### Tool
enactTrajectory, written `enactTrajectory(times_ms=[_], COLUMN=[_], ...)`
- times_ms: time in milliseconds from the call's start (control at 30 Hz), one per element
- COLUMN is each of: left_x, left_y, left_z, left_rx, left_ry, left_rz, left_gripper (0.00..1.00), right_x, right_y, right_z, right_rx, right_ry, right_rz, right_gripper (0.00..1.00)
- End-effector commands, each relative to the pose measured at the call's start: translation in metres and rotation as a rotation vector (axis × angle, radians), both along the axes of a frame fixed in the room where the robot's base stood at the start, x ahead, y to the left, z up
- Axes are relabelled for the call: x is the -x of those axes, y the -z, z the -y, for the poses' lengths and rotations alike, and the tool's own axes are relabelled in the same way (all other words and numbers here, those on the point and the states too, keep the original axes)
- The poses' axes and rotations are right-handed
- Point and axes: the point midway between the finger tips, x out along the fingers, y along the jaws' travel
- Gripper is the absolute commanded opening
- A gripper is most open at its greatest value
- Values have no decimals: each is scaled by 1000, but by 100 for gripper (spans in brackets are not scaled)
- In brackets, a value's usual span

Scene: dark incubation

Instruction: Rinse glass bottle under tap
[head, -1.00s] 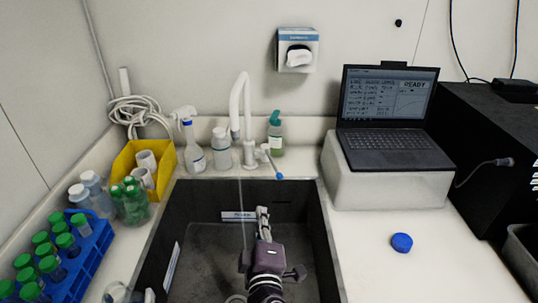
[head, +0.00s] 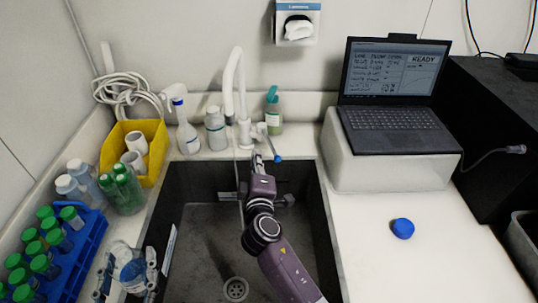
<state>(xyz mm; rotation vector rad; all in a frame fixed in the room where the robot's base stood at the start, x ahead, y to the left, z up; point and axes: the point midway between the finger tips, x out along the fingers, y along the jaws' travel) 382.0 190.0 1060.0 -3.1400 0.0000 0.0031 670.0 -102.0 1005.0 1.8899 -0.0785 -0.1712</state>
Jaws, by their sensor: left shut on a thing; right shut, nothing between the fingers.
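The white tap (head: 229,85) stands at the back of the dark sink (head: 190,225). A thin stream of water falls from its spout. Its side lever ends in a blue tip (head: 277,159). My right gripper (head: 258,160) is shut and empty, over the back of the sink close to the lever; whether it touches the lever is unclear. My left gripper (head: 128,275) is at the lower left, by the sink's left edge, shut on a clear glass bottle (head: 132,268). The bottle is partly hidden by the fingers and is apart from the water.
A blue rack (head: 84,243) of green-capped tubes, loose bottles and a yellow bin (head: 156,160) crowd the left counter. A spray bottle (head: 186,130) and other bottles flank the tap. A blue cap (head: 402,228) lies on the right counter, before a laptop (head: 395,115).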

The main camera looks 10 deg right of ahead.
Motion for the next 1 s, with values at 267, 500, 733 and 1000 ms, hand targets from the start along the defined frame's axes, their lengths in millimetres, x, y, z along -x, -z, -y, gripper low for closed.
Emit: enactTrajectory(times_ms=[267, 500, 733, 1000], left_x=[0, 0, 0, 0], left_y=[-16, -16, -17, -37], left_z=[0, 0, 0, 0], left_rx=[0, 0, 0, 0], left_ry=[0, 0, 0, 0], left_rz=[4, 4, 4, 4], left_gripper=[12, 12, 12, 12], right_x=[-4, -4, -4, -4], right_y=[10, 13, 13, 11], right_z=[33, 38, 39, 60], right_rx=[1, 1, 2, 5], right_ry=[0, 0, -3, -114], right_rz=[0, 0, 0, -2], right_gripper=[0, 0, 0, 0])
